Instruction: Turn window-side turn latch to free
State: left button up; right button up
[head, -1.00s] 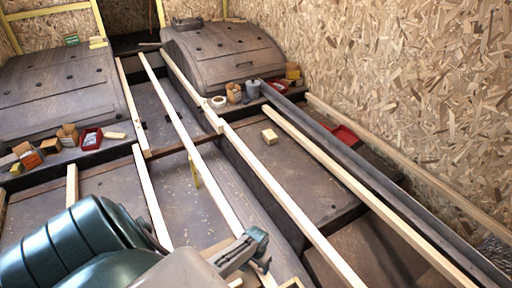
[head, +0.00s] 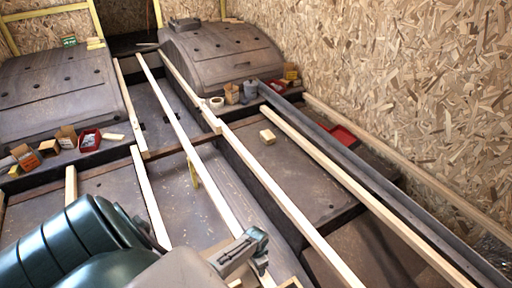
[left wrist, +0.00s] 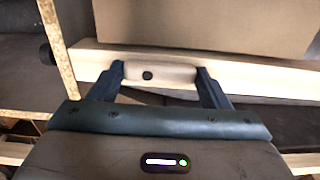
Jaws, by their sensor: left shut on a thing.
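In the left wrist view, a short tan, rounded wooden turn latch (left wrist: 172,73) with a dark round spot near its left part lies lengthwise along a pale wooden batten (left wrist: 265,80). My left gripper (left wrist: 160,72) has one dark finger at each end of the latch and is shut on it. In the head view, my left gripper (head: 260,258) is at the lower middle, over the pale battens; its fingers are mostly hidden there and the latch cannot be made out. My right gripper is in neither view.
A tan panel (left wrist: 205,25) rises behind the batten. In the head view, long battens (head: 190,142) run across the floor between two wheel arches (head: 220,52) (head: 60,92). Small boxes and red trays (head: 89,140) sit nearby. A chipboard wall (head: 410,90) bounds the right.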

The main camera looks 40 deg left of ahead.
pick_arm(q)
jog(key=shift+w, duration=0.1)
jog(key=o, duration=1)
jog(key=shift+r, duration=0.15)
notch_tip(320, 180, up, 11)
jog(key=shift+f+p, duration=0.2)
jog(key=shift+p, duration=0.4)
